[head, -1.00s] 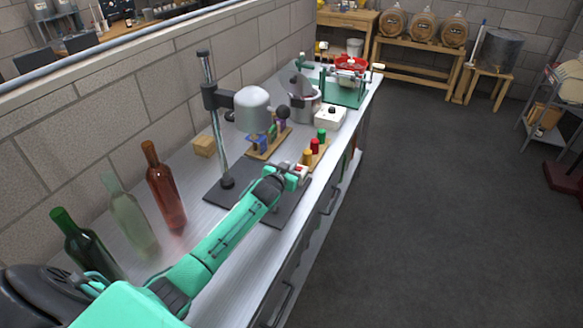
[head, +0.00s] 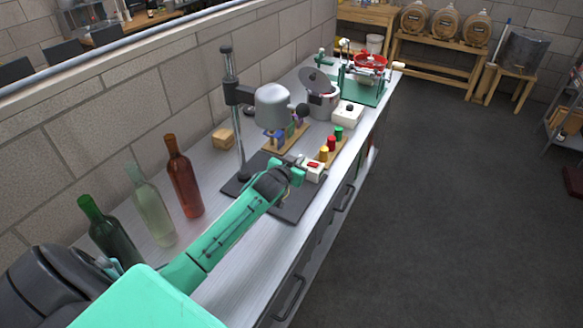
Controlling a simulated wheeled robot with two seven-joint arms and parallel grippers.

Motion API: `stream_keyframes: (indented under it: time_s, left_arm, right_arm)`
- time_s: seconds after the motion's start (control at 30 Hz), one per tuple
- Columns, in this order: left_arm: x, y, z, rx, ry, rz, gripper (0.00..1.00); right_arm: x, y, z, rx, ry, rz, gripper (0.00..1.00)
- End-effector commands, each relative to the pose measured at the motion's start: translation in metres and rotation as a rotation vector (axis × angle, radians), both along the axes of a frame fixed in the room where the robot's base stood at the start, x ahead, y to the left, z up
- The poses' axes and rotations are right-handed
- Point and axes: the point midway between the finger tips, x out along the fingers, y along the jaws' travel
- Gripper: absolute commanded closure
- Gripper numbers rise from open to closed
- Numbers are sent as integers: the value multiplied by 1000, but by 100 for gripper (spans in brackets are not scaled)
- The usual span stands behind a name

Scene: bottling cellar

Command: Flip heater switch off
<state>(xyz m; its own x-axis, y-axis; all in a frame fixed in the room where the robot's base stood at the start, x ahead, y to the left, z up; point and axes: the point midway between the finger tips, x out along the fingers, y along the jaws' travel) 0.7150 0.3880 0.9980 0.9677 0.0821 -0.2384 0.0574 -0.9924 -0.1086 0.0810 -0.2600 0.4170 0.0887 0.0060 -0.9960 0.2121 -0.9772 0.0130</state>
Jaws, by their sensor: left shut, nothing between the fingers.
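The heater is a grey dome (head: 272,107) held on a black clamp and a metal post (head: 236,130) over a dark base plate (head: 295,205). A small white switch box with a red rocker (head: 314,166) sits at the right edge of that plate. The rocker's tilt is too small to read. My left gripper (head: 299,170) is shut and empty, just left of the switch box. A small gap seems to show between them, but I cannot tell whether they touch. My right gripper is not in view.
Three bottles, dark green (head: 108,232), clear (head: 150,207) and red-brown (head: 184,178), stand near the wall. The dark floor (head: 460,210) at right is clear.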

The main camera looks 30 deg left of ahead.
Motion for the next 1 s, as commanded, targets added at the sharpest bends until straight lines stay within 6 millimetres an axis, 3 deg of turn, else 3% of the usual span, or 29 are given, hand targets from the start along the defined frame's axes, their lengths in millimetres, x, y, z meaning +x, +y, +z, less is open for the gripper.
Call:
stream_keyframes:
  time_s: [0.1,0.33,1.0]
  left_arm:
    - [-18,-1,2,0,-1,-1,100]
    - [-39,-1,9,0,1,-1,100]
    - [-43,-1,11,0,0,0,100]
  right_arm:
    - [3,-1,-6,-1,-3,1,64]
    - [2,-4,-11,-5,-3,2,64]
    - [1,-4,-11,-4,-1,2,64]
